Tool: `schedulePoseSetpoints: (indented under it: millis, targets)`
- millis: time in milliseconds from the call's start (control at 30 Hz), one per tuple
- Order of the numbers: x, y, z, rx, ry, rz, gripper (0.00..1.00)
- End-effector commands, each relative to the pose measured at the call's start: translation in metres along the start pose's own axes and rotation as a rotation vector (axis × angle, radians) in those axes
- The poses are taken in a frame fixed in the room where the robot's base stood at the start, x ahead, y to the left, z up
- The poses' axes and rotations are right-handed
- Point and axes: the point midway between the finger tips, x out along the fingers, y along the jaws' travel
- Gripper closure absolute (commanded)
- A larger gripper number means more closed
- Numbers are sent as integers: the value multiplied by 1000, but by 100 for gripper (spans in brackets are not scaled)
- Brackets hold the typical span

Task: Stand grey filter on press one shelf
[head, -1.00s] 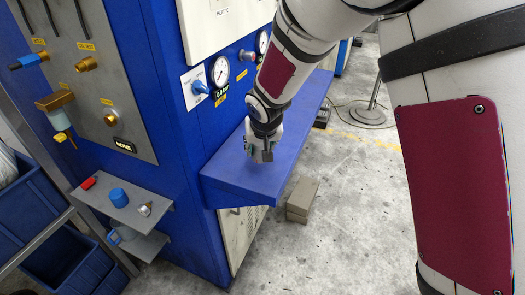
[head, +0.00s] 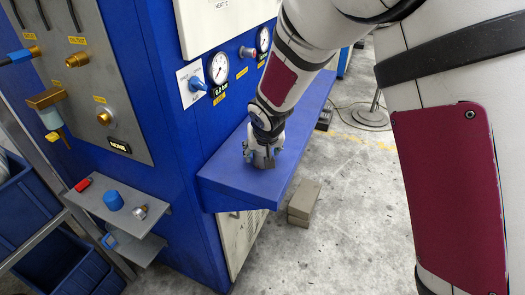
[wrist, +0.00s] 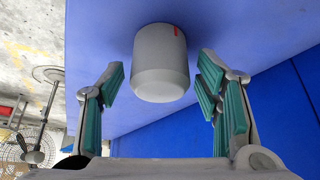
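The grey filter (wrist: 160,65) is a plain light-grey cylinder with a small red mark. In the wrist view, which looks upside down, it appears to stand upright on the blue press shelf (wrist: 240,25). My gripper (wrist: 162,85) is open, with its green-padded fingers on either side of the filter and a visible gap on each side. In the head view my gripper (head: 263,158) points down at the blue shelf (head: 228,187), near its front edge. I cannot make out the filter there; the gripper seems to hide it.
The press front with gauges (head: 219,68) rises behind the shelf. A small grey side rack (head: 150,215) holds a blue cap (head: 114,199) and a red item. A fan (wrist: 38,148) stands away from the shelf.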

Motion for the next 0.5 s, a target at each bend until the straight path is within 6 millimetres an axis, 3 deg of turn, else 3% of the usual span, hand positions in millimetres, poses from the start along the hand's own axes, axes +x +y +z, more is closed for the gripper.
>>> schedulePoseSetpoints:
  millis: [333,500]
  targets:
    - [-2,0,-1,0,1,0,36]
    - [-20,-1,-2,0,4,-2,36]
